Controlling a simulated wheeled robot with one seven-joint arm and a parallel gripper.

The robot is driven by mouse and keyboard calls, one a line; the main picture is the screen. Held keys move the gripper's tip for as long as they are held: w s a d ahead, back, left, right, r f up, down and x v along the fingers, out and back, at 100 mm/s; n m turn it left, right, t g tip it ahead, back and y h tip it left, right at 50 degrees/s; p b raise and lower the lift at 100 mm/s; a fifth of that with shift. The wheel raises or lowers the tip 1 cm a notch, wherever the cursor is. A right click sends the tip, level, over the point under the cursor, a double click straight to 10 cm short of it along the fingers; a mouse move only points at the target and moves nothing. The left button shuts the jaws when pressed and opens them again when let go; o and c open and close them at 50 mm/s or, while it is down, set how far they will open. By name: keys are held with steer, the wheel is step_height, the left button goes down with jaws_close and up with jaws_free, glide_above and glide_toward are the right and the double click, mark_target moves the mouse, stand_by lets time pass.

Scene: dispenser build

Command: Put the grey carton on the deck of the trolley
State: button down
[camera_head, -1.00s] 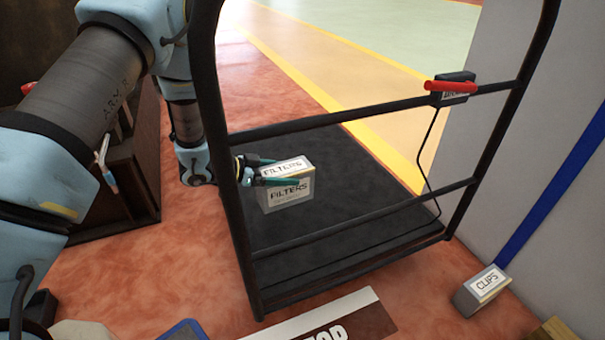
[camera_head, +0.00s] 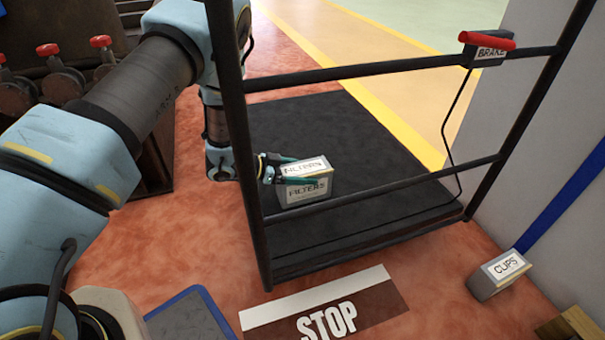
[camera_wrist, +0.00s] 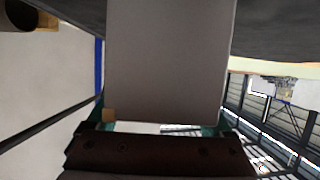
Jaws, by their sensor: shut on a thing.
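The grey carton (camera_head: 304,190), with white labels reading FILTERS, is over the left part of the trolley's black deck (camera_head: 370,160) in the head view. My gripper (camera_head: 283,172) is shut on it from the left, with teal fingers along its sides. In the wrist view the carton (camera_wrist: 170,60) fills the middle between the fingers (camera_wrist: 155,128). The dark deck surface shows close beside the carton there. I cannot tell whether the carton's underside touches the deck. The trolley's black tube handle frame (camera_head: 370,66) stands between the camera and the carton.
A red brake lever (camera_head: 487,41) sits on the frame's upper bar. A second grey carton labelled CLIPS (camera_head: 499,274) is on the floor by the wall at right. A STOP plate (camera_head: 325,310) lies in front of the trolley. Red-handled valves (camera_head: 60,75) stand at left.

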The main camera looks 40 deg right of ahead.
jaws_free()
steer(key=shift+f, duration=0.1)
steer(key=p+v, duration=0.4)
steer(key=v, duration=0.8)
